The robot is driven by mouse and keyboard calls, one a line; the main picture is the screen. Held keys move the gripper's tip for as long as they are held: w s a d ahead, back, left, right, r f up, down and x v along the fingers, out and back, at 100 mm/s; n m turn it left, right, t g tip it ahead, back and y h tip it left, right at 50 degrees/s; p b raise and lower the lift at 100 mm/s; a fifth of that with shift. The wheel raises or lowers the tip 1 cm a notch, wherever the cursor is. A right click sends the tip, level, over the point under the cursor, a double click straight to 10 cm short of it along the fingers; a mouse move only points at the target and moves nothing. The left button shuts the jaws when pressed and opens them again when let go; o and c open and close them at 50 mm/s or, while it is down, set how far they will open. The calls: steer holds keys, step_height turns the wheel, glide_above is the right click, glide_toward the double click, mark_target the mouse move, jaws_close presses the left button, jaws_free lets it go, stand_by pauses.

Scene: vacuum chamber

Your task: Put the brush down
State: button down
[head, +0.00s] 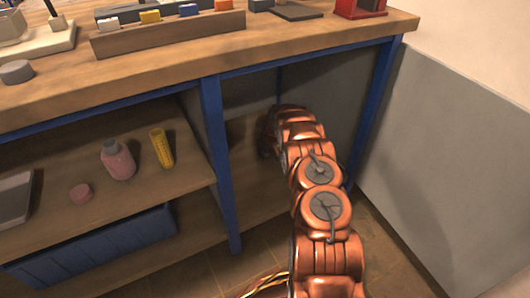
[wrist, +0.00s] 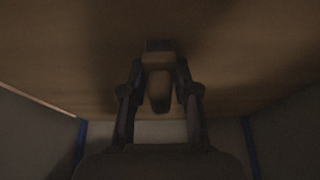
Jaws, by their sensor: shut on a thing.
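My gripper (wrist: 160,78) is shut on the brush (wrist: 159,92) in the dark wrist view. The brush shows as a brownish, stubby piece between the two fingers, with a darker block at its far end. A wooden surface (wrist: 60,50) fills the upper part of the wrist view behind it. I cannot tell whether the brush touches that surface. In the head view my arm reaches into the open bay under the workbench, and my gripper and the brush are hidden there.
The workbench top (head: 190,68) carries a wooden rack (head: 170,36) and other items. Blue legs, one at the middle (head: 219,160), frame the bay. The left shelf (head: 120,205) holds a pink bottle (head: 117,160) and a yellow cylinder (head: 161,148). A grey wall panel (head: 440,150) stands at right.

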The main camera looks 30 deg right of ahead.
steer(key=shift+f, duration=0.1)
steer(key=c, duration=0.9)
jaws_free()
steer(key=shift+o, duration=0.2)
steer(key=p+v, duration=0.3)
steer(key=v, duration=0.9)
